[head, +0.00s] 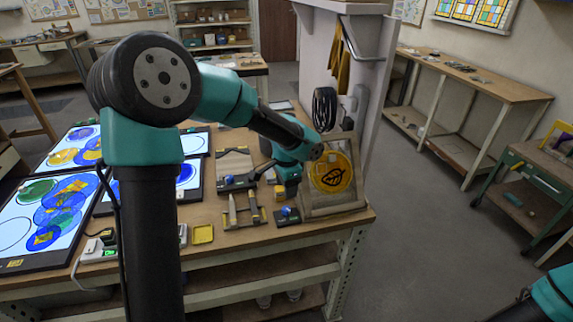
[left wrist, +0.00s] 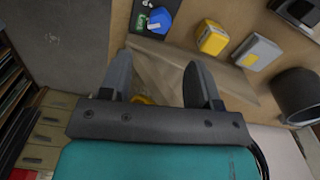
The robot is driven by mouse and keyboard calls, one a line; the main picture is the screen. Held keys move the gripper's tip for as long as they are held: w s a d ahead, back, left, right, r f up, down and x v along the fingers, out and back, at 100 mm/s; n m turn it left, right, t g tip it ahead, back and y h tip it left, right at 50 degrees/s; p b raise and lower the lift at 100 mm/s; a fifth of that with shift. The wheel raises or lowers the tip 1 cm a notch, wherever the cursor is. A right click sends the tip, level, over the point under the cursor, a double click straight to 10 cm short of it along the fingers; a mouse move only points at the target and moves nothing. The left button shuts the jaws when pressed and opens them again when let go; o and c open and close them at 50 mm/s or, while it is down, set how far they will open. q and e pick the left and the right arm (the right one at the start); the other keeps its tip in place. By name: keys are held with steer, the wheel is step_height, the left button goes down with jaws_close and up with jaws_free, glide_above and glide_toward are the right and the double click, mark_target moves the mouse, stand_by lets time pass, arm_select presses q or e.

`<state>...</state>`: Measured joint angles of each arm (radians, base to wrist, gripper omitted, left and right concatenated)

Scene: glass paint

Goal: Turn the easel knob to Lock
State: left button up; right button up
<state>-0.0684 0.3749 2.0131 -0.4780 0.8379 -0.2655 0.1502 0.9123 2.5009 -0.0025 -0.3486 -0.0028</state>
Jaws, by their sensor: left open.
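The wooden easel (head: 335,210) stands at the right end of the workbench, with a round yellow glass piece (head: 330,172) bearing a dark leaf outline. A blue knob (head: 287,212) on a small black plate sits at the easel's left foot. My left gripper (left wrist: 160,83) is open and empty, over the easel's wood and apart from the knob. In the head view its fingers are largely hidden. My right gripper is out of view.
A yellow block (left wrist: 212,38) and a grey block (left wrist: 257,52) stand near the knob. A second blue knob (head: 229,180) is farther left. Light panels (head: 40,262) with coloured glass fill the left side.

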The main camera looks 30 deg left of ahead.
arm_select(q)
step_height(320, 180, up, 8)
stand_by(0.6)
